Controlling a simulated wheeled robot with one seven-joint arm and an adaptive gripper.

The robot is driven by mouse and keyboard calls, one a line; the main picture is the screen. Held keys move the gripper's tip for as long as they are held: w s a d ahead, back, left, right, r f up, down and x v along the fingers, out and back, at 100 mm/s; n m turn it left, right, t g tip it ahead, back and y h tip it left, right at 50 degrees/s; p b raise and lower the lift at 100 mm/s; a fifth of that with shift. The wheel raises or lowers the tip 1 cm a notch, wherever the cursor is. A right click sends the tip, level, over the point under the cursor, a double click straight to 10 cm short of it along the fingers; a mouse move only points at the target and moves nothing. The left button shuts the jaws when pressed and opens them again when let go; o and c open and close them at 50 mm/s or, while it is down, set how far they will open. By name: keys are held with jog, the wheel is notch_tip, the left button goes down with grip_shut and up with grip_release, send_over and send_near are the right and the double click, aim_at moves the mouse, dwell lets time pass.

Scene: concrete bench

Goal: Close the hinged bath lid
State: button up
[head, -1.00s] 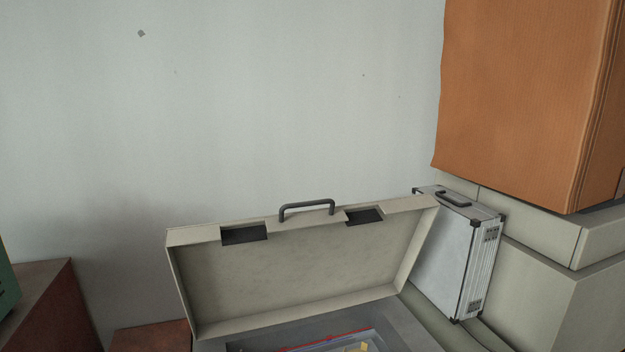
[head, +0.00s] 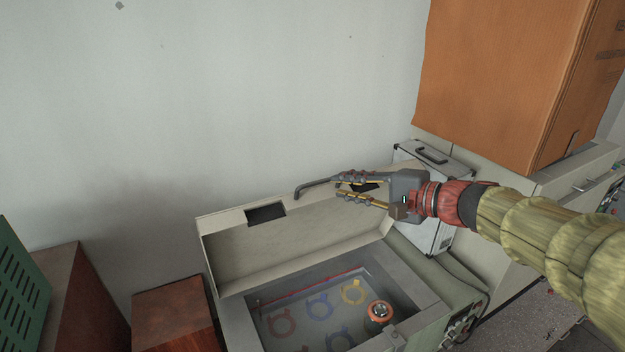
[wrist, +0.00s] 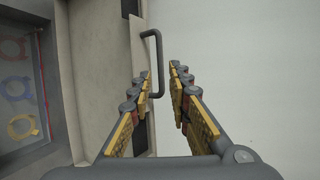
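The pale beige bath lid (head: 310,240) stands raised on its hinge behind the bath (head: 405,305), with its inside facing me. Its dark handle (head: 312,184) is on the top edge and also shows in the wrist view (wrist: 159,62). My gripper (head: 338,187) reaches in from the right at the lid's top edge. Its two fingers are apart, and the handle shows at and partly between the fingertips in the wrist view (wrist: 160,70). I cannot tell whether a finger touches the handle. The fingers hide part of the handle and the lid's right cut-out.
Inside the bath are coloured ring shapes (head: 320,304) and an orange-topped round object (head: 379,313). A silver case (head: 430,152) stands behind at the right, below a large orange-brown box (head: 490,80). Red-brown boxes (head: 172,308) stand at the left. A pale wall is behind.

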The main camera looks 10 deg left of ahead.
aim_at(323, 182)
jog(key=p+x, duration=0.2)
jog(key=x, duration=0.5)
jog(key=shift+w+a+f, duration=0.1)
jog(key=shift+w+a, duration=0.1)
jog(key=shift+a, duration=0.15)
jog(key=shift+c, duration=1.3)
grip_shut()
